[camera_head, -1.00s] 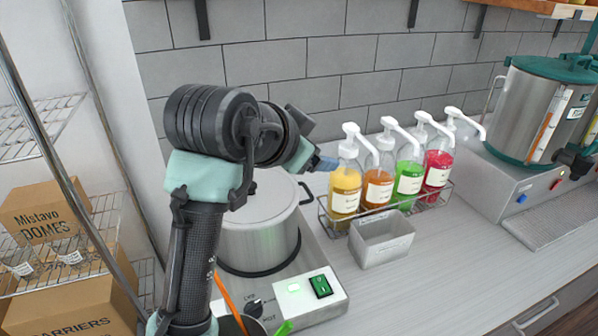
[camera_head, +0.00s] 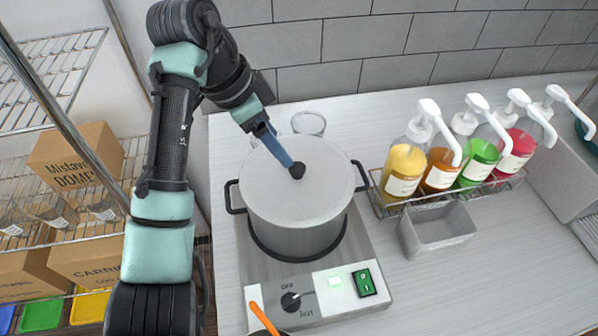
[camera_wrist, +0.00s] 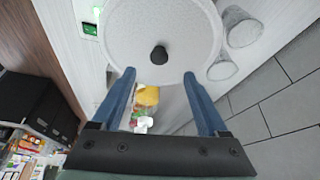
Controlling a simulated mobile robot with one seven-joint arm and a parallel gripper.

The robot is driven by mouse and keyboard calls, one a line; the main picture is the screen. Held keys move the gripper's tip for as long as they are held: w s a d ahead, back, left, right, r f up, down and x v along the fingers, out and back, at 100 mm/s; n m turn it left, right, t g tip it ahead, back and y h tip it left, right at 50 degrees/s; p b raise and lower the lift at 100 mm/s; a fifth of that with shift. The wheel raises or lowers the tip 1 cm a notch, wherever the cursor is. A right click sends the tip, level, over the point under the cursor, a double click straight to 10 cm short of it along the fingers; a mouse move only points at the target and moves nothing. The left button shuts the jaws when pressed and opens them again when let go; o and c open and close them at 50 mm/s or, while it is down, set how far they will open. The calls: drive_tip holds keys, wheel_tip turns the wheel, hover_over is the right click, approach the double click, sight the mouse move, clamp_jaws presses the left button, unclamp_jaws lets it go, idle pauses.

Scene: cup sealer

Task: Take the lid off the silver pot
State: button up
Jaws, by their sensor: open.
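The silver pot (camera_head: 297,236) stands on a hot plate, with a black handle on each side. Its pale round lid (camera_head: 322,197) lies flat on top with a small black knob (camera_head: 297,170) in the middle. My gripper (camera_head: 290,163) is over the lid, its blue fingertips close to the knob in the head view. In the wrist view, the open fingers (camera_wrist: 158,76) are spread wide, and the knob (camera_wrist: 159,53) lies between their lines, a little beyond the tips. Nothing is between the fingers. I cannot tell the exact height of the tips above the lid.
The hot plate (camera_head: 336,308) has a green switch and dial in front. Clear cups (camera_head: 308,123) stand behind the pot. Right of it are several pump bottles (camera_head: 405,165) in a wire rack and a metal bin (camera_head: 437,228). A shelf with boxes (camera_head: 78,155) is left.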

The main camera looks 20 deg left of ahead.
sight(297, 168)
drive_tip(key=x, duration=0.3)
drive_tip(key=shift+w+d+f+b, duration=0.1)
drive_tip(key=shift+d+f+b, duration=0.15)
drive_tip(key=shift+b, duration=0.15)
drive_tip(key=shift+p+x, duration=1)
drive_tip(key=shift+x, duration=1.3)
clamp_jaws()
